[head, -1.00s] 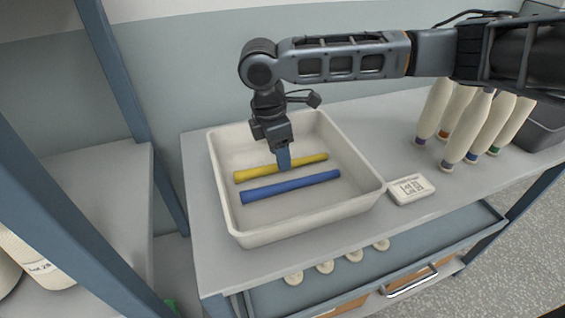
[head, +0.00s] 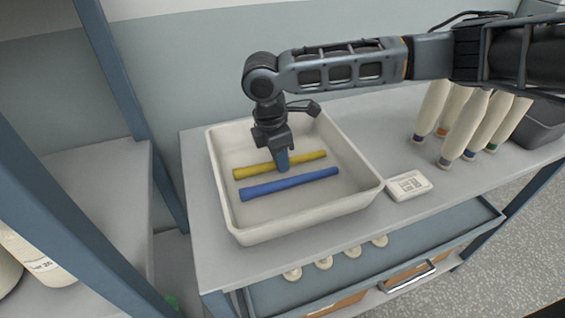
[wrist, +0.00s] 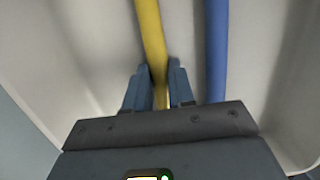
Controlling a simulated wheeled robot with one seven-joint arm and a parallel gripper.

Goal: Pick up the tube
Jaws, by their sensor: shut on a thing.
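A yellow tube (head: 308,158) lies in a white tray (head: 355,201), and a blue tube (head: 290,185) lies roughly parallel on its near side. My gripper (head: 282,163) points down into the tray and is shut on the yellow tube near its middle. In the wrist view the yellow tube (wrist: 150,35) runs between the two blue-grey fingers of my gripper (wrist: 160,82). The blue tube (wrist: 216,50) passes to the right, outside the fingers. The fingers hide part of the yellow tube. I cannot tell any gap under it.
The tray stands on a grey table (head: 210,262). A small white label block (head: 408,186) is right of it. Several cream bobbins (head: 465,125) stand farther right, by a dark bin (head: 542,125). A blue shelf post (head: 115,75) rises at left. An open drawer (head: 270,291) is below.

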